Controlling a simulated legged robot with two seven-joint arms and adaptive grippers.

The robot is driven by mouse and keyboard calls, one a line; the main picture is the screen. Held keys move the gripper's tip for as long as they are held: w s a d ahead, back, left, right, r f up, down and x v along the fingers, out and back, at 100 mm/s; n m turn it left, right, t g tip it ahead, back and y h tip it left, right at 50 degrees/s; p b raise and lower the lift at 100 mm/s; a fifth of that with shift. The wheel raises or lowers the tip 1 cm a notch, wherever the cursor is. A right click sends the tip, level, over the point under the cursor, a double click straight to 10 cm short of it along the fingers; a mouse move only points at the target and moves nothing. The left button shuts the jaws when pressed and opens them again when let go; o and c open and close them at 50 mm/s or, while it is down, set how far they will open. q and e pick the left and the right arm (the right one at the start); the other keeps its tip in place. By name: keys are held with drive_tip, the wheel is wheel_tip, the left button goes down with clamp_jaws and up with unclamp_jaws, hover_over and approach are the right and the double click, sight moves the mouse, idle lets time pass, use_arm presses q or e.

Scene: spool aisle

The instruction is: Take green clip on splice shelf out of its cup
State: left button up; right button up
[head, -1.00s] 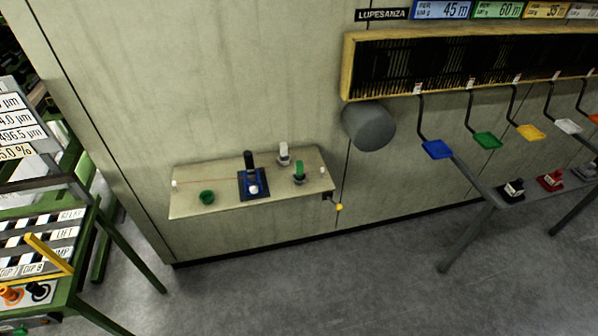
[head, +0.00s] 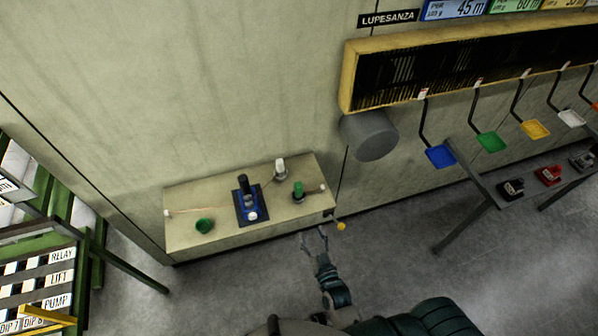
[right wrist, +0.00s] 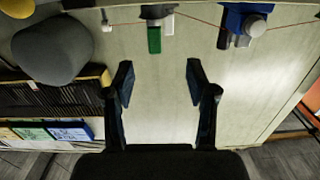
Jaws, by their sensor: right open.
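The green clip (head: 298,187) stands upright in a small dark cup (head: 298,197) near the right end of the splice shelf (head: 230,235). In the right wrist view the green clip (right wrist: 154,40) shows near the top, beyond the fingers and between their lines. My right gripper (head: 314,236) is open and empty, in front of and below the shelf's right front corner, apart from the clip. Its two fingers (right wrist: 158,82) are spread in the right wrist view. My left gripper is not in view.
A blue fixture with a black post (head: 249,206) and a green bowl (head: 204,226) are further left. A grey cylinder (head: 370,136) juts from the wall at right.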

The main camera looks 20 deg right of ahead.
sight(300, 194)
drive_tip(key=w, duration=0.4)
drive_tip(key=w+r, duration=0.1)
drive_tip(key=w, duration=0.2)
drive_tip(key=w+p, duration=0.1)
drive_tip(key=w, duration=0.3)
drive_tip(key=shift+w+a+r, duration=0.1)
drive_tip(key=shift+w+r, duration=0.05)
drive_tip(key=shift+w, duration=0.2)
drive_tip(key=shift+w+r, duration=0.1)
drive_tip(key=shift+w, duration=0.4)
drive_tip(key=w, duration=0.4)
drive_tip(key=shift+w+d+f, duration=0.3)
drive_tip(key=shift+f, duration=0.05)
drive_tip(key=shift+s+r, duration=0.1)
drive_tip(key=shift+c, duration=0.2)
clamp_jaws()
